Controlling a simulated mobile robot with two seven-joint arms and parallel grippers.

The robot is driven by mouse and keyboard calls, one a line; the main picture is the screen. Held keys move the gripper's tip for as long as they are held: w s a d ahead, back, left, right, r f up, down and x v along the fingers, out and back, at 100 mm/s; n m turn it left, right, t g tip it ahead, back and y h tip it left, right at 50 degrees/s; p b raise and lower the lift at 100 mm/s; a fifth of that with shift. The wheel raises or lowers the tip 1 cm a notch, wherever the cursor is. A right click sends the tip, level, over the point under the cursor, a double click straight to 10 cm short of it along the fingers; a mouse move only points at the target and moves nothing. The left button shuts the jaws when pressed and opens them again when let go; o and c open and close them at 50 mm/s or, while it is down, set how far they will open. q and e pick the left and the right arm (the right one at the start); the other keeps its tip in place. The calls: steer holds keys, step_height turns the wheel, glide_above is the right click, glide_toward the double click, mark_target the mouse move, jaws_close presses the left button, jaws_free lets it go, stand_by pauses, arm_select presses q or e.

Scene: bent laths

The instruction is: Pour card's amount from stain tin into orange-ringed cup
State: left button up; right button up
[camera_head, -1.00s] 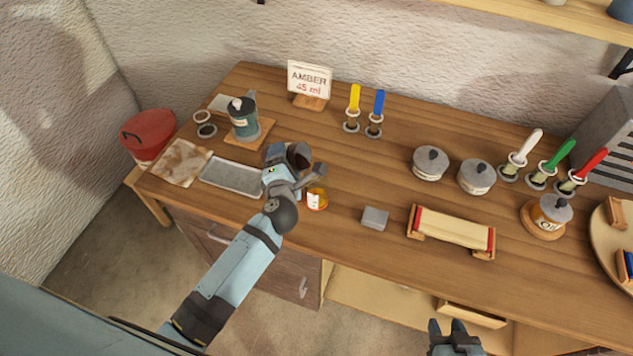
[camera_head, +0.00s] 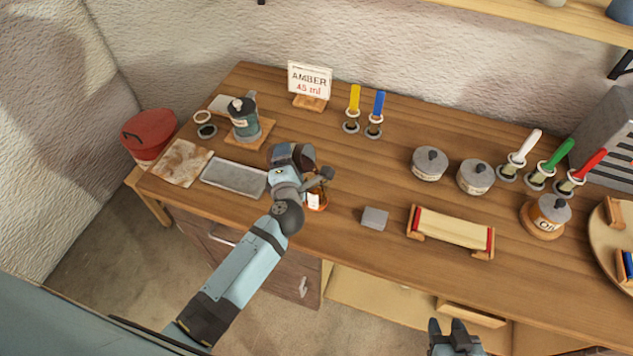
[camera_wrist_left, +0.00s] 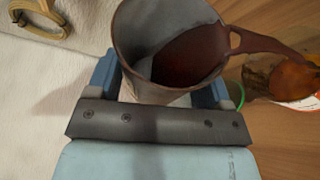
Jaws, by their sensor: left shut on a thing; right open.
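My left gripper (camera_head: 300,172) is shut on the stain tin (camera_head: 306,156), a grey metal can tilted to the right. In the left wrist view the tin (camera_wrist_left: 150,40) holds dark red-brown liquid, which reaches the lip and extends right toward the cup. The cup (camera_head: 317,199) stands on the bench just below the tin's lip, partly hidden by my gripper. In the left wrist view the cup (camera_wrist_left: 262,78) shows amber colour and a white label; its fill level is unclear. The card (camera_head: 309,79) reads "AMBER 45 ml". My right gripper (camera_head: 455,335) is open and empty at the bottom edge.
A grey tray (camera_head: 234,177) and a stained cloth (camera_head: 181,163) lie left of the tin.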

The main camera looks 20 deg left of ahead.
arm_select(q)
steer(key=shift+a+r, duration=0.1)
steer(key=shift+a, duration=0.15)
steer(key=shift+a+m, duration=0.25)
steer(key=shift+m, duration=0.15)
steer(key=shift+a+f+n+b, duration=0.25)
steer(key=shift+f+n+b, duration=0.35)
steer(key=shift+n, duration=0.1)
steer(key=shift+r+n+g+h, duration=0.3)
steer(key=shift+r+n+h, duration=0.15)
steer(key=shift+n, duration=0.35)
steer(key=shift+f+n+g+h+b, duration=0.35)
steer(key=shift+f+n+b, duration=0.25)
steer(key=shift+n+b, duration=0.1)
steer(key=shift+r+p, duration=0.55)
steer(key=shift+p, duration=0.35)
steer(key=shift+a+f+n, duration=0.1)
steer(key=shift+n, duration=0.2)
steer(key=shift+f, duration=0.1)
